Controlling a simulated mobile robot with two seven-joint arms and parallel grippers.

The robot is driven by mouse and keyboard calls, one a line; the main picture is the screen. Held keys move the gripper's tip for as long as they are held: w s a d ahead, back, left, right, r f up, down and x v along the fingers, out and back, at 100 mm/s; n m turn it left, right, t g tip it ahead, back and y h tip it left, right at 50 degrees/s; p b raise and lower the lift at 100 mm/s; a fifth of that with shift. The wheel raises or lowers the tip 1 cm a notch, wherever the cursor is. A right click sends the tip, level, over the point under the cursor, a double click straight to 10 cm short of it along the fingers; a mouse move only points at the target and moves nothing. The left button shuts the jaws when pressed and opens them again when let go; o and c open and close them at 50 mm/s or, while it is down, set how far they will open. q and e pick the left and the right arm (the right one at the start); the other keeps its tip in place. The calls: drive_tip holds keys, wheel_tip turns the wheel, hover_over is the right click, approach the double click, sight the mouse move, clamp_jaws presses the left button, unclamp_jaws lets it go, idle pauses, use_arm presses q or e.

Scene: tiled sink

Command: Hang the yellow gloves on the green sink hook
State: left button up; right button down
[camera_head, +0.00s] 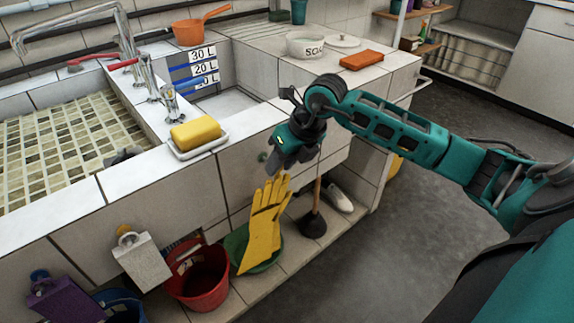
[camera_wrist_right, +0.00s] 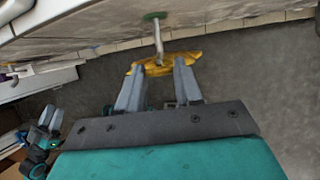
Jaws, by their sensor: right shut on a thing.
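The yellow gloves (camera_head: 262,225) hang fingers up in front of the tiled sink front, just below my right gripper (camera_head: 292,165). In the right wrist view, the yellow gloves (camera_wrist_right: 168,63) lie at the tips of my right gripper (camera_wrist_right: 158,80), which is shut on them. The green sink hook (camera_wrist_right: 155,16) has a round green base on the wall, and its metal rod reaches down to the gloves. I cannot tell whether the rod passes through them.
A grey item (camera_head: 142,262) and a purple item (camera_head: 65,302) hang from other hooks on the left. A red bucket (camera_head: 203,283), a green basin (camera_head: 238,245) and a plunger (camera_head: 313,222) stand below. A yellow sponge (camera_head: 195,132) sits on the sink edge.

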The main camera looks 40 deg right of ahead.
drive_tip(key=shift+w+a, duration=0.1)
drive_tip(key=shift+w, duration=0.5)
drive_tip(key=shift+w+f+b, duration=0.5)
drive_tip(key=shift+w+f, duration=0.05)
drive_tip(key=shift+f, duration=0.1)
drive_tip(key=c, duration=0.7)
unclamp_jaws()
